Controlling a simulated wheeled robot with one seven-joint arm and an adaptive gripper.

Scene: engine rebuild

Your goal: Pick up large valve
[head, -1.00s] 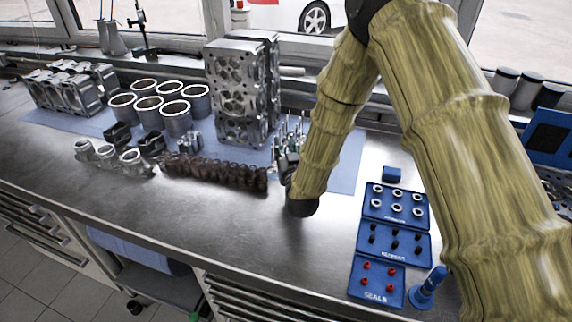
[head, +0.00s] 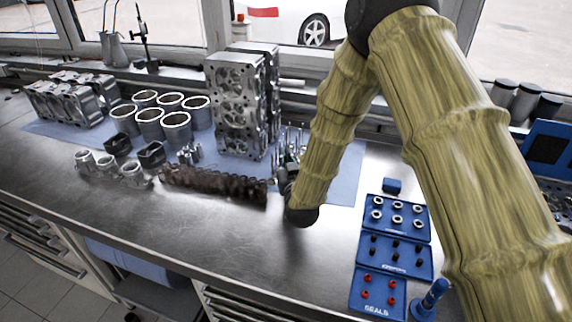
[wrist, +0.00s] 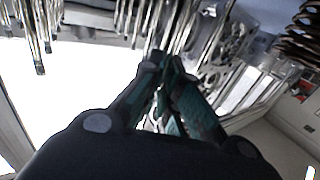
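Several upright metal valves (head: 291,139) stand in a cluster on the blue mat, right of the tall cylinder head. Their thin stems (wrist: 128,18) cross the top of the wrist view. Which one is the large valve, I cannot tell. My gripper (wrist: 166,72) is in among the stems, its two teal-padded fingers converging close together. Stems pass right by the fingertips, but I cannot make out whether one is gripped between them. In the head view my forearm and wrist hide most of the gripper and part of the valve cluster.
The cylinder head (head: 236,103) stands close left of the valves. A dark camshaft-like row of springs (head: 213,184) lies in front. Blue trays (head: 425,262) of small parts sit to the right. Bare steel bench (head: 250,235) is free in front.

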